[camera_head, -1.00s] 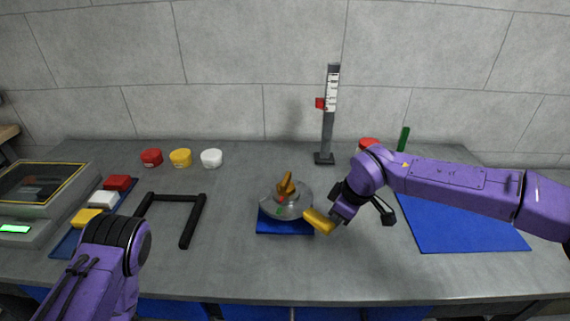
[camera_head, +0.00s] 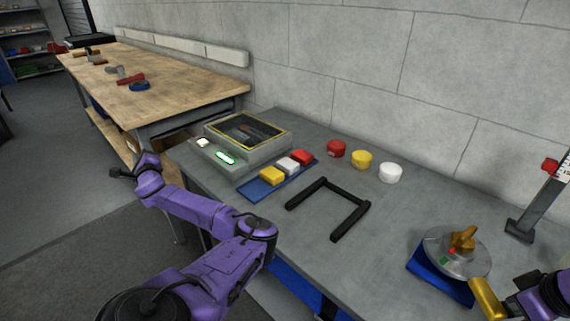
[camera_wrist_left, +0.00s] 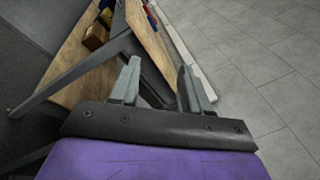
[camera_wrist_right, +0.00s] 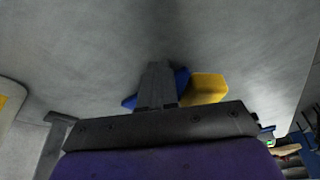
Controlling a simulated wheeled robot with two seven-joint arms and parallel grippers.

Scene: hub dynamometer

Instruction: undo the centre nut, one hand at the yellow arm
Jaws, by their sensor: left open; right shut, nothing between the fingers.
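The gold centre nut (camera_head: 463,239) stands on top of the round grey hub disc (camera_head: 440,258), at lower right in the head view. The yellow arm (camera_head: 487,298) sticks out from the disc's near side; it also shows in the right wrist view (camera_wrist_right: 207,88). My right gripper (camera_head: 515,299) is partly cut off by the frame edge, right beside the yellow arm. Its fingers (camera_wrist_right: 158,78) are shut and empty; contact with the arm cannot be told. My left gripper (camera_head: 121,172) is open and empty, far from the hub, over the floor near the wooden bench.
A blue base (camera_head: 424,278) lies under the hub. A black U-shaped frame (camera_head: 325,183), a blue tray (camera_head: 256,190) with coloured blocks, and several round caps stand left of it. A display unit (camera_head: 270,130) is at the left end. A scale post (camera_head: 540,205) stands right.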

